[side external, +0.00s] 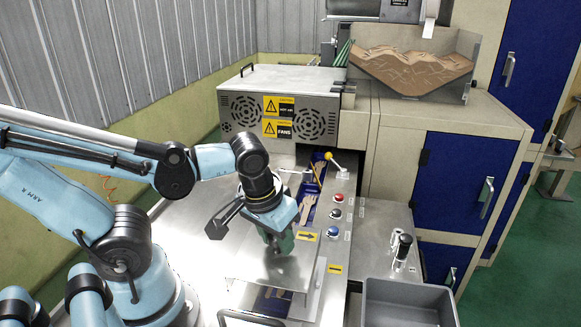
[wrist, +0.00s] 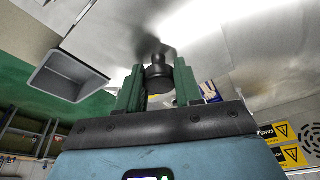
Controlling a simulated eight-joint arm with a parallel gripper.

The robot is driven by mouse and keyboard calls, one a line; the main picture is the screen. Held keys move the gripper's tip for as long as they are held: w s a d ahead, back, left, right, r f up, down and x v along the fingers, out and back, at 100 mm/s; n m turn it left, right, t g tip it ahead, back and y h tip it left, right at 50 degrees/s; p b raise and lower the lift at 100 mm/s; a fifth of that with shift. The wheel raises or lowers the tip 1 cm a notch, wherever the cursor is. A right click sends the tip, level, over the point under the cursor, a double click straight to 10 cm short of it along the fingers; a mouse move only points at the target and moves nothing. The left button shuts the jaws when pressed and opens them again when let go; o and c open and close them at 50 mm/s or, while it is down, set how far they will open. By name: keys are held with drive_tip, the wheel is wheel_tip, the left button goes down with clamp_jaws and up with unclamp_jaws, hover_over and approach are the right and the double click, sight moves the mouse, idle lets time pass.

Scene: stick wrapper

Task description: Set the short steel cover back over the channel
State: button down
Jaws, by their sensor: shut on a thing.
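The short steel cover (side external: 255,268) is a flat grey plate with a black knob (wrist: 158,77). My gripper (side external: 279,247) has its green fingers closed on the knob; its fingers (wrist: 158,88) also show in the wrist view, on both sides of the knob. The cover lies roughly level across the line of the channel (side external: 309,200). The blue channel shows beyond the cover with hand-shaped pieces in it, and again below the cover's near edge. The stretch under the cover is hidden. I cannot tell whether the cover touches the deck or hangs just above it.
A grey bin (side external: 408,302) stands at the near right; it also shows in the wrist view (wrist: 75,75). A vented hot-air box (side external: 275,105) stands behind.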

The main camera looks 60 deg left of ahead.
sight(277, 251)
drive_tip(key=shift+f, duration=1.7)
drive_tip(key=c, duration=0.8)
unclamp_jaws()
drive_tip(key=shift+o, duration=0.2)
drive_tip(key=shift+v, duration=5.85)
drive_tip(key=w+f+m+t, duration=0.1)
drive_tip(key=w, duration=0.1)
drive_tip(key=w+a+m+t, duration=0.1)
drive_tip(key=w, duration=0.2)
drive_tip(key=w+a+f+m+t+h, duration=0.1)
drive_tip(key=w+m+t, duration=0.1)
drive_tip(key=w, duration=0.1)
drive_tip(key=shift+w+f, duration=0.25)
drive_tip(key=shift+f, duration=0.05)
